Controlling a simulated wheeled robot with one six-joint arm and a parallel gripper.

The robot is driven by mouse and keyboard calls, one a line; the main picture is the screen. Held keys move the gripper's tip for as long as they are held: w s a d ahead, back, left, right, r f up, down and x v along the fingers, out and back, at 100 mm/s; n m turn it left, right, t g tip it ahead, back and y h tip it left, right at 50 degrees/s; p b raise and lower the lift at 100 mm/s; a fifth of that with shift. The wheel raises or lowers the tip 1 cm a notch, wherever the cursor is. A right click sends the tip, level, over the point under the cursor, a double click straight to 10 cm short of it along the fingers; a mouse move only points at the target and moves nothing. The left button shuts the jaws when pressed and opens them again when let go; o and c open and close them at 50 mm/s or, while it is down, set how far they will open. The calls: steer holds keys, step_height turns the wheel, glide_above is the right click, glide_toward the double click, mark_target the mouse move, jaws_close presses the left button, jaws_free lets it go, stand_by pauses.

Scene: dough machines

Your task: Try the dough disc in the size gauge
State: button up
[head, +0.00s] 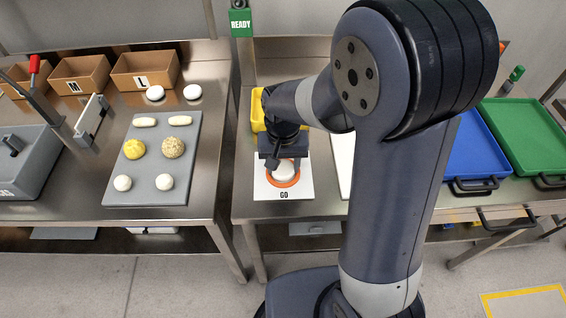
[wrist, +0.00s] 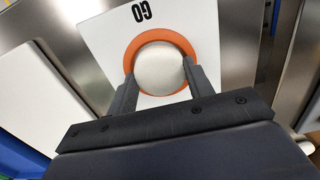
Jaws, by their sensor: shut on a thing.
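The dough disc (head: 284,171) is pale and round, and my gripper (head: 282,158) is shut on it from both sides. The size gauge is a white plate (head: 262,191) marked GO with an orange ring (head: 284,184). In the wrist view the disc (wrist: 160,68) appears inside the orange ring (wrist: 142,39), with orange visible around it. My gripper's fingers (wrist: 159,73) grip its left and right sides. I cannot tell whether the disc rests on the plate or is held slightly above it.
A second white plate (wrist: 38,105) lies beside the gauge, largely behind my arm in the head view. A yellow bin (head: 257,108) stands behind the gauge. Blue (head: 477,150) and green (head: 525,135) trays are at right. A grey board (head: 150,190) with several dough pieces is at left.

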stand_by(0.4)
steer(key=o, duration=1)
steer(key=shift+o, duration=0.2)
step_height(320, 180, up, 11)
steer(key=shift+f, duration=0.15)
stand_by(0.3)
step_height(320, 180, down, 11)
steer(key=shift+r, duration=0.45)
steer(key=shift+f, duration=0.1)
stand_by(0.3)
